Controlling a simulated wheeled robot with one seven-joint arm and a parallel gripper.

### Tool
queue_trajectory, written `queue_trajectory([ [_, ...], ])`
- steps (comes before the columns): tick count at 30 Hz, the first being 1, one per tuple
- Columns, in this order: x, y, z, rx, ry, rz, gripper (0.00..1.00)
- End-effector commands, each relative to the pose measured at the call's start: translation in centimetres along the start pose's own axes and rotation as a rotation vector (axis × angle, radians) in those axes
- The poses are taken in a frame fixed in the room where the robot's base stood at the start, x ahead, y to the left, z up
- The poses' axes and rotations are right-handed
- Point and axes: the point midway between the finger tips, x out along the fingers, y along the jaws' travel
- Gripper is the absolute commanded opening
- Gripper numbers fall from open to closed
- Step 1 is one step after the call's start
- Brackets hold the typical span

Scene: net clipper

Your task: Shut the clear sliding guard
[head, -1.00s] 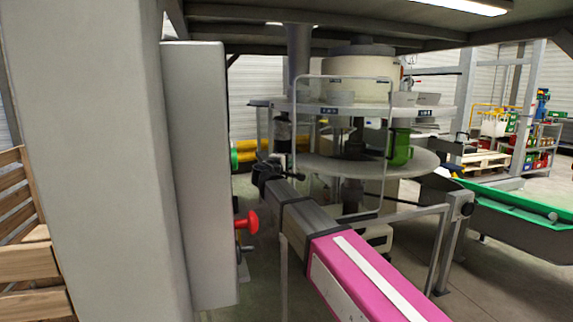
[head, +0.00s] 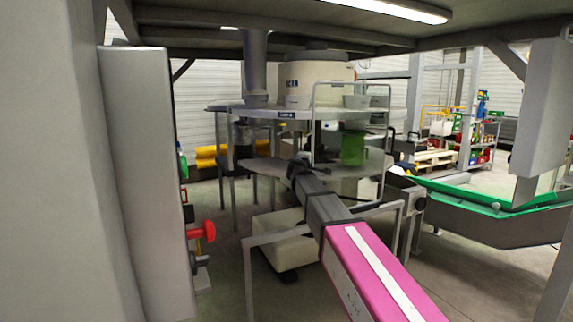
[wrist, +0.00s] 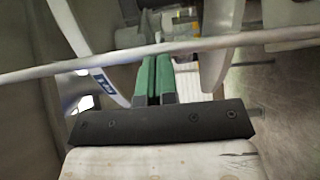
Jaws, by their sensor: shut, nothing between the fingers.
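The clear guard (head: 350,83) is a see-through panel in a thin grey tube frame. It stands upright at the front right of the round two-level machine (head: 240,113) in the head view. My gripper (head: 297,165) is at the end of the pink and grey arm, left of the guard's lower part in the picture. The wrist view shows its green fingers (wrist: 154,75) shut together and empty. A grey tube (wrist: 230,41) crosses close by the fingers there. It looks like the guard's frame; I cannot tell whether they touch.
A grey cabinet (head: 145,180) with a red knob (head: 203,231) stands close on the left. A green-edged trough (head: 480,200) lies to the right. A green container (head: 354,148) sits behind the guard. Bare floor shows below the machine.

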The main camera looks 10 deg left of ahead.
Motion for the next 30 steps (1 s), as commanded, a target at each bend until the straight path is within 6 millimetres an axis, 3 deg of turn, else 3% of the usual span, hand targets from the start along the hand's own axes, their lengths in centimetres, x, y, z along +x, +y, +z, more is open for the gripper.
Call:
queue_trajectory([
  [1, 1.7, 0.0, 1.4, 0.001, -0.004, 0.0, 0.0],
  [6, 5.5, 0.0, 5.2, 0.0, -0.002, 0.0, 0.0],
  [13, 9.3, 0.0, 8.8, 0.001, 0.0, 0.0, 0.0],
  [20, 11.1, 0.0, 10.7, 0.001, 0.002, 0.0, 0.0],
  [30, 11.6, 0.0, 11.3, 0.0, -0.004, -0.001, 0.0],
])
